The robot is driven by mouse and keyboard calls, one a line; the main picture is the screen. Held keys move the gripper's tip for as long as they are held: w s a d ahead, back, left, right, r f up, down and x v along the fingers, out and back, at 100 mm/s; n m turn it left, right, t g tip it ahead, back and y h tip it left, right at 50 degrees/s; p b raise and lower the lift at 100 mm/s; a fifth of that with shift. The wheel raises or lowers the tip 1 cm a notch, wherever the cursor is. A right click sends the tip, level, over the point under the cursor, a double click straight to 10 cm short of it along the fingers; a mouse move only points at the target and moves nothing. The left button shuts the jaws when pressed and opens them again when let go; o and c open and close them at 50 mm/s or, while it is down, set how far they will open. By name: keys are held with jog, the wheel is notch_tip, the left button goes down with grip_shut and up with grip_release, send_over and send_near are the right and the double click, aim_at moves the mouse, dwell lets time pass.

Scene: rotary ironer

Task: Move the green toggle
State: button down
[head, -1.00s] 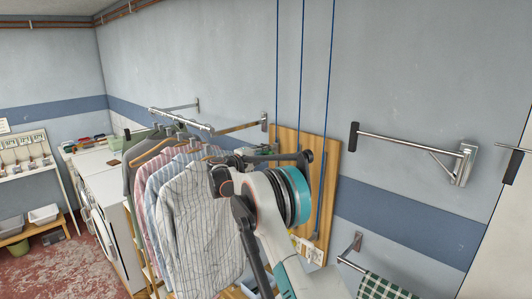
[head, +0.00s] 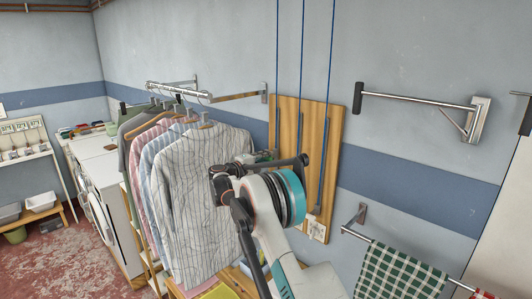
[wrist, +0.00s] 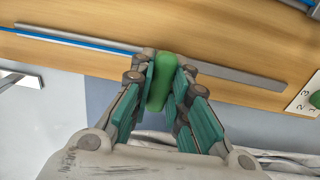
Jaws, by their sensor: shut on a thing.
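The green toggle (wrist: 160,82) is upright between the fingers of my gripper (wrist: 164,78) in the wrist view. The fingers press on it from both sides. It sits over a grey slot strip (wrist: 235,76) on a wooden board (wrist: 215,50). A blue cord (wrist: 85,43) runs along the strip and ends at or behind the toggle. In the head view the board (head: 330,150) is on the wall, and my wrist hides most of the gripper and toggle.
Striped shirts (head: 185,190) hang just left of my arm. A metal wall rail (head: 415,101) projects at right, above a checked cloth (head: 400,272) on a lower bar. A numbered card (wrist: 308,97) is at the board's end. White machines (head: 115,215) stand at far left.

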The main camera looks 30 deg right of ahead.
notch_tip(320, 180, down, 19)
jog(key=b, duration=1)
jog(key=shift+s, duration=0.1)
jog(key=c, duration=1.5)
grip_release()
jog(key=shift+r, duration=0.1)
jog(key=shift+a, duration=0.15)
jog(key=v, duration=1.1)
jog(key=shift+s+a, duration=0.1)
jog(key=shift+a, duration=0.3)
